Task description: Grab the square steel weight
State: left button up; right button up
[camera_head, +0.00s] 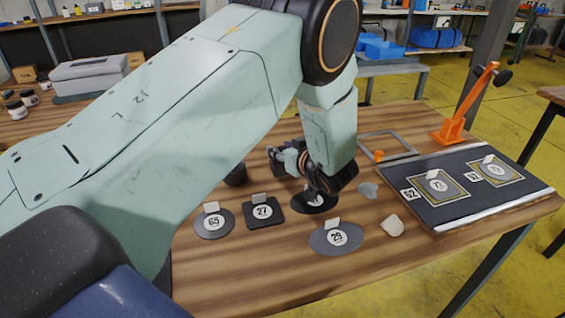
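A dark, square-shaped plate marked 27 (263,212) lies flat on the wooden table, with a small pale tag standing at its back edge. It looks like the square steel weight. My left gripper (318,190) points down to the right of it, over another dark rounded plate (314,204) whose number is partly covered. The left gripper is apart from the square plate. Its fingers are small and dark, and I cannot tell whether they are open or touching the rounded plate. My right gripper is not in view.
A round grey plate (214,224) lies left of the square one, and an oval grey plate (336,238) lies to the front right. A dark board (455,205) with framed plates and an orange stand (455,130) are at right. My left arm hides the table's left part.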

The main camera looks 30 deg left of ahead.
pick_arm(q)
jog(key=shift+s+a, duration=0.1)
jog(key=shift+a, duration=0.1)
jog(key=c, duration=0.4)
jog(key=shift+d, duration=0.1)
grip_shut()
jog(key=shift+r, duration=0.1)
